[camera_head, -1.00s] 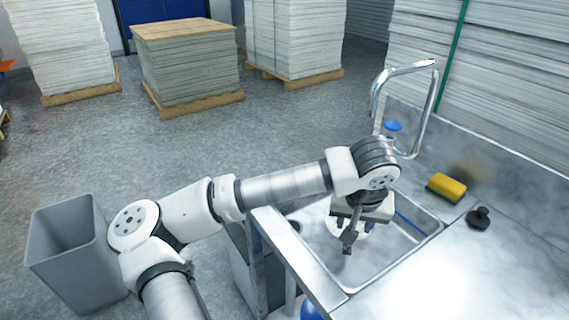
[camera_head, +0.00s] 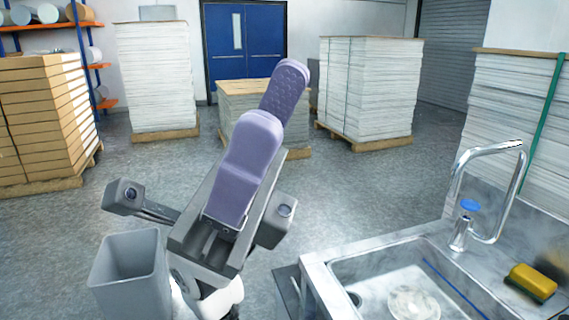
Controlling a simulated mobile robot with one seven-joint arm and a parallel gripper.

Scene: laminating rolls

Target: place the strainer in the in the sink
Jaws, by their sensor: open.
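The sink (camera_head: 440,241) is a steel basin set in the counter at the lower right, its lower part cut off by the picture's edge. A pale, round, translucent disc that looks like the strainer (camera_head: 413,303) lies on the sink floor, right of the dark drain hole (camera_head: 354,299). My gripper (camera_head: 276,92) is raised in front of the camera, well left of and above the sink. Its two purple-padded fingers point upward and look empty and open. The gripper does not touch the strainer.
A chrome tap (camera_head: 497,190) with a blue knob stands behind the sink. A yellow sponge (camera_head: 532,281) lies on the counter to the right. A grey bin (camera_head: 128,275) stands on the floor at left. Paper stacks on pallets stand behind, with open floor between.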

